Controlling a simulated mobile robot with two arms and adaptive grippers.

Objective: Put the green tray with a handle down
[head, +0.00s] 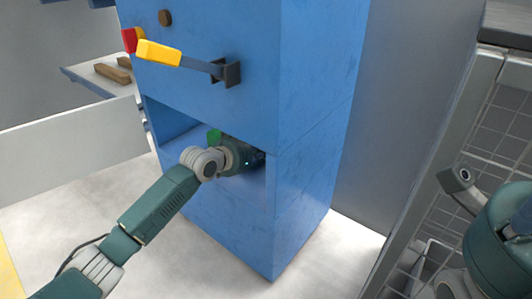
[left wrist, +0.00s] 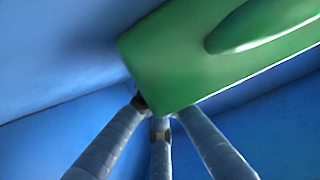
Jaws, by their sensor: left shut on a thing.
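The green tray with a handle fills the upper right of the left wrist view (left wrist: 170,75). Its oval handle part shows at the top right of that view. In the head view only a small green piece of the tray (head: 214,136) shows, just above my left wrist. My left gripper reaches into the open bay of a blue cabinet, and its dark fingers (head: 258,158) are partly lost in shadow there. In the left wrist view its fingers (left wrist: 158,108) are shut on the tray's near edge. The tray's underside and far end are hidden. My right gripper is not in view.
The blue cabinet (head: 305,130) surrounds the bay with side walls and a top panel. A lever with a yellow and red grip (head: 158,53) sticks out above the bay. A wire mesh rack (head: 505,110) stands at the right. A shelf (head: 95,75) is behind at the left.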

